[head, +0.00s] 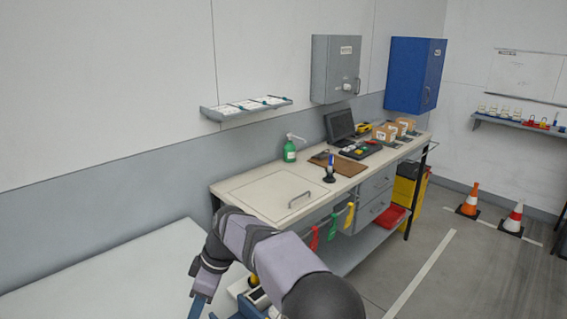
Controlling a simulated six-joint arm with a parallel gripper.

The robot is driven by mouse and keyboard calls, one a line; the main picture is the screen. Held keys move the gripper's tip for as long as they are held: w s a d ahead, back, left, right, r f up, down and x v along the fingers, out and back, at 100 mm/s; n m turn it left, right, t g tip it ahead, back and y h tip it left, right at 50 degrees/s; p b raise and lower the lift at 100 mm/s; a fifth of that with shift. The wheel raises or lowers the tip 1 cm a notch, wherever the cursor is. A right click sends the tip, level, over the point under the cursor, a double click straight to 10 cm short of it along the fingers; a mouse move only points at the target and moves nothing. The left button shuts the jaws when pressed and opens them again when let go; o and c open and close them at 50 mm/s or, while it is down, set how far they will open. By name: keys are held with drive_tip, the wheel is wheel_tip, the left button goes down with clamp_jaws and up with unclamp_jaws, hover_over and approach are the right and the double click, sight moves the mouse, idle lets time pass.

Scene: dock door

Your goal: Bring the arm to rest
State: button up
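My arm reaches in from the bottom of the head view, with a lilac-grey link and dark joints, and bends down at its left end. My gripper (198,303) seems to be the blue part below the wrist, pointing down and cut by the bottom edge. Its fingertips are out of frame, so I cannot tell whether it is open, shut or holding something. The arm crosses in front of the near left corner of the workbench (240,199) and a pale surface (110,275) lies to its left.
A hatch with a handle (299,199), a green pump bottle (289,152), a dark monitor (340,127) and boxes (385,132) are on the bench. Red, green and yellow tags (332,226) hang in front. Two cones (513,219) stand right.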

drive_tip(key=s+d+m, duration=0.1)
drive_tip(key=d+m, duration=0.2)
drive_tip(key=d, duration=0.1)
drive_tip(key=s+d+m+p, duration=0.1)
drive_tip(key=s+d+m, duration=0.1)
drive_tip(key=d, duration=0.3)
drive_tip(key=s+d+m+t+p, duration=0.1)
drive_tip(key=d+m, duration=0.3)
drive_tip(key=d, duration=0.1)
drive_tip(key=shift+s+d+r, duration=0.1)
drive_tip(key=shift+s+d, duration=0.1)
drive_tip(key=shift+d, duration=0.05)
drive_tip(key=s+d+f+m+h+b, duration=0.2)
drive_tip(key=s+d+f+m, duration=0.2)
drive_tip(key=s+d, duration=0.3)
drive_tip(key=s+d+f+m+h+b, duration=0.2)
drive_tip(key=s+d+f+m, duration=0.2)
drive_tip(key=s+d, duration=0.4)
drive_tip(key=d, duration=0.6)
drive_tip(key=shift+d+f, duration=0.25)
drive_tip(key=shift+f, duration=0.05)
idle(2.1)
